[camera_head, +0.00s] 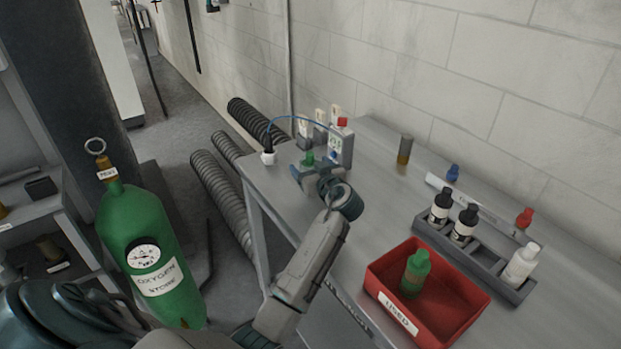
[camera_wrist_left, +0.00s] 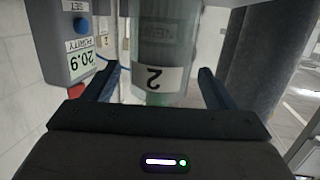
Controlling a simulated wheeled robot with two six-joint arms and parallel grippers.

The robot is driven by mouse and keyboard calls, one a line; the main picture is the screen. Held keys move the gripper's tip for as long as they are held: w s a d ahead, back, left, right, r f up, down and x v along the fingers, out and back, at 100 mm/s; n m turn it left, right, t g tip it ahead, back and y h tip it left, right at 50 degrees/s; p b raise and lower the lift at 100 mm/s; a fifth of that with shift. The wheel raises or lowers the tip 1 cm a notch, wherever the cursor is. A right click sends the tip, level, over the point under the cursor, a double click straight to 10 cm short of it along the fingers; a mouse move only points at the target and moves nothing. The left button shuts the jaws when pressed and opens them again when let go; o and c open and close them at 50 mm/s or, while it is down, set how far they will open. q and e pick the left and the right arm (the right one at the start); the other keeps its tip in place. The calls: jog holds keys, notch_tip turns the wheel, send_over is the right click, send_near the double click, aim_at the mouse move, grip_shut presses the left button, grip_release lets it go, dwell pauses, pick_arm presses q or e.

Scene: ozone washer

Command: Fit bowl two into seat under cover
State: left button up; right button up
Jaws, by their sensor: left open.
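Bowl two is a clear, greenish cylinder (camera_wrist_left: 160,40) with a white "2" label, in the left wrist view. In the head view a green piece (camera_head: 308,158) stands at the jaws near the table's far end; it appears to be the same bowl. My left gripper (camera_head: 314,169) is open. Its two fingers (camera_wrist_left: 155,86) show on either side of the bowl in the wrist view, with visible gaps. The seat and the cover cannot be told apart here, and the bowl's ends are partly hidden. My right gripper is out of view.
A grey meter box (camera_head: 341,148) reading 20.9 (camera_wrist_left: 78,55) stands close beside the bowl. A blue tube (camera_head: 290,117) runs to a white cup (camera_head: 268,157). A red bin (camera_head: 458,307) and a bottle rack (camera_head: 428,228) lie nearer. A green oxygen cylinder (camera_head: 160,235) stands left.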

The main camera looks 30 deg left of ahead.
pick_arm(q)
jog(key=shift+x, duration=1.55)
jog(key=shift+d, duration=0.1)
jog(key=shift+c, duration=0.9)
jog(key=c, duration=1.1)
jog(key=shift+r, duration=0.15)
